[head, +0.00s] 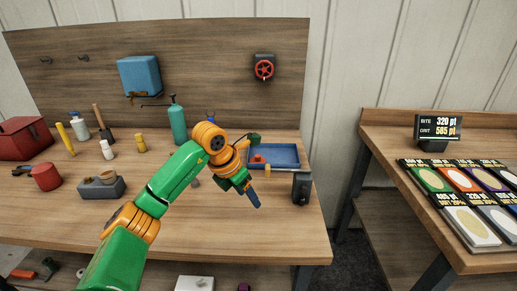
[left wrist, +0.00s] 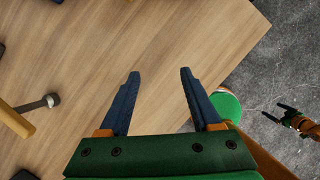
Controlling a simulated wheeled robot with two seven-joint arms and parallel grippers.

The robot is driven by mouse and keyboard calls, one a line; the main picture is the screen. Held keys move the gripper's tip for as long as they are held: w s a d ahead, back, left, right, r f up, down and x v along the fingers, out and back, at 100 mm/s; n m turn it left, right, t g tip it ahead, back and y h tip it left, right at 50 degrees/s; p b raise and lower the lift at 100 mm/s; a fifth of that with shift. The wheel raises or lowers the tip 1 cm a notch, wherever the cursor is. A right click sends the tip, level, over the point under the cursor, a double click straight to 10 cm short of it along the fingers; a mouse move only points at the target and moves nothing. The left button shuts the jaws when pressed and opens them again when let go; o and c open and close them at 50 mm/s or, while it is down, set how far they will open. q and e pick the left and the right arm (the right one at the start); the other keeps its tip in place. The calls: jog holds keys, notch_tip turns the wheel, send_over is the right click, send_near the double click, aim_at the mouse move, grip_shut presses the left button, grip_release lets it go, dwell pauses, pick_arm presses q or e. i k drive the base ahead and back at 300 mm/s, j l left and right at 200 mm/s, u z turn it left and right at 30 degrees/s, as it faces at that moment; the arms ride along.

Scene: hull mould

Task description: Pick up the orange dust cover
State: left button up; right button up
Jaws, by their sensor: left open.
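I cannot single out the orange dust cover with certainty. A small orange-red piece (head: 258,159) lies in the blue tray (head: 286,149) in the head view, and a small yellow-orange piece (head: 267,170) is at the tray's front edge. My left gripper (head: 255,200) reaches over the bench, in front of the tray, fingers pointing down and right. In the left wrist view its two dark fingers (left wrist: 158,75) are spread apart with only bare wood between them. My right gripper (left wrist: 284,111) appears small at the right of that view, over the floor.
A dark upright block (head: 301,188) stands right of my left gripper near the bench's right end. A teal bottle (head: 177,122) stands behind the arm. A grey block (head: 101,186) and a red cylinder (head: 46,177) are at left. The front middle of the bench is clear.

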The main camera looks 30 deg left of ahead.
aim_at(257, 158)
jog(key=i+j, duration=0.7)
jog(key=i, duration=0.1)
